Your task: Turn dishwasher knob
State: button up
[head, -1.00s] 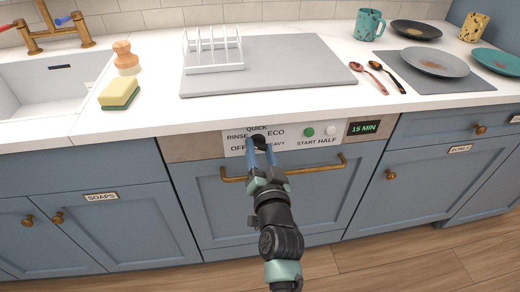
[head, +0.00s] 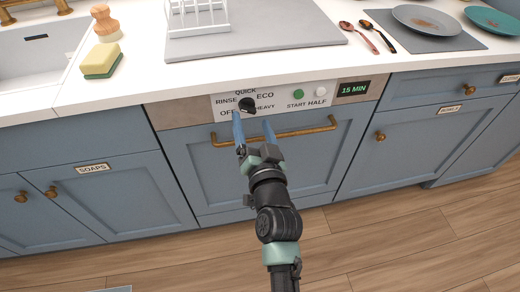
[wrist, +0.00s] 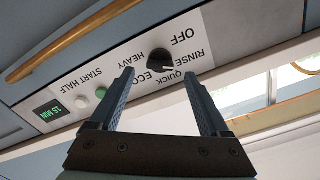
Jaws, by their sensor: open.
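The dishwasher knob (head: 248,103) is small, round and black, on a white label panel (head: 288,109) at the top of the blue dishwasher front (head: 260,172). OFF, RINSE, QUICK, ECO and HEAVY are printed around it. In the wrist view the knob (wrist: 158,60) shows a pale mark on the side towards RINSE and QUICK; its exact setting is hard to tell. My gripper (head: 252,121) is open and empty, just below and in front of the knob. In the wrist view my gripper's (wrist: 160,66) blue fingers stand apart, with the knob beyond and between them.
A brass bar handle (head: 300,134) runs below the panel, close to my fingers. A green START button (head: 298,94), a white HALF button (head: 320,92) and a 15 MIN display (head: 354,88) are to the right. The white counter edge (head: 180,87) overhangs above.

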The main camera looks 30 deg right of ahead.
jog(key=v, duration=0.9)
jog(key=shift+b, duration=0.3)
jog(key=shift+s, duration=0.1)
